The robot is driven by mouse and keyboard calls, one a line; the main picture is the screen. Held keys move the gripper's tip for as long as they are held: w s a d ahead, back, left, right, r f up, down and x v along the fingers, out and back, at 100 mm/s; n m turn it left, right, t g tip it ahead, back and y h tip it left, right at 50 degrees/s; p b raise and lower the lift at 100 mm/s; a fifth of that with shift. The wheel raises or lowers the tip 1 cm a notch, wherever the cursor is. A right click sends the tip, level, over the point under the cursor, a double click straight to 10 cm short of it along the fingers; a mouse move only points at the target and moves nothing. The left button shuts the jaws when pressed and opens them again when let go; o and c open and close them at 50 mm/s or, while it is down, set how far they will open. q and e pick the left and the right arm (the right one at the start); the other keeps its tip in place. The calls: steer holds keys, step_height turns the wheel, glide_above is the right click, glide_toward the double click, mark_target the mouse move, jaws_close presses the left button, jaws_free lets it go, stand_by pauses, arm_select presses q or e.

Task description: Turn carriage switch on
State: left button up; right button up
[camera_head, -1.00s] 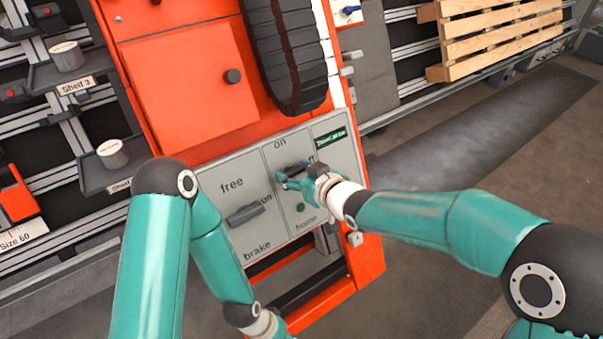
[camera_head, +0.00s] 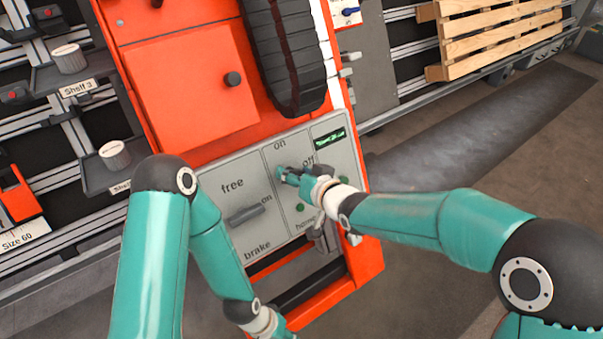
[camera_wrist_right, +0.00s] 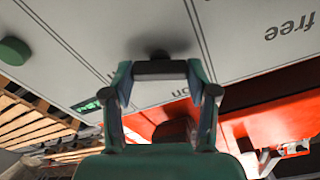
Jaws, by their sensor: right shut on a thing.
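The grey control panel (camera_head: 222,168) on the orange carriage carries a switch area labelled "on" at the top and "off" at the right. My right gripper (camera_head: 281,175) is at that switch and covers most of it in the head view. In the right wrist view, my right gripper (camera_wrist_right: 160,75) is shut on the dark switch handle (camera_wrist_right: 158,66), which lies crosswise between the fingertips. The handle's exact angle against the labels is hard to tell. My left arm reaches down in front of the panel, and its gripper is below the picture.
A second grey lever (camera_head: 245,214) sits between "free" and "brake". A green button (camera_head: 300,208) is near "home", below my right gripper. A small display (camera_head: 330,139) shows unreadable green text. A wooden pallet (camera_head: 500,35) stands at the back right.

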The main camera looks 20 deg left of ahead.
steer(key=m, duration=0.7)
steer(key=shift+w+r+h, duration=0.15)
steer(key=shift+r+h, duration=0.05)
steer(key=shift+h, duration=0.1)
steer(key=m, duration=0.6)
steer(key=shift+d+f+h, duration=0.1)
steer(key=shift+f+h, duration=0.05)
steer(key=shift+h, duration=0.15)
steer(key=shift+m, duration=0.4)
steer(key=o, duration=1.2)
steer(key=shift+w+f, duration=0.1)
steer(key=shift+f, duration=0.05)
steer(key=shift+c, duration=0.2)
steer(key=v, duration=1.2)
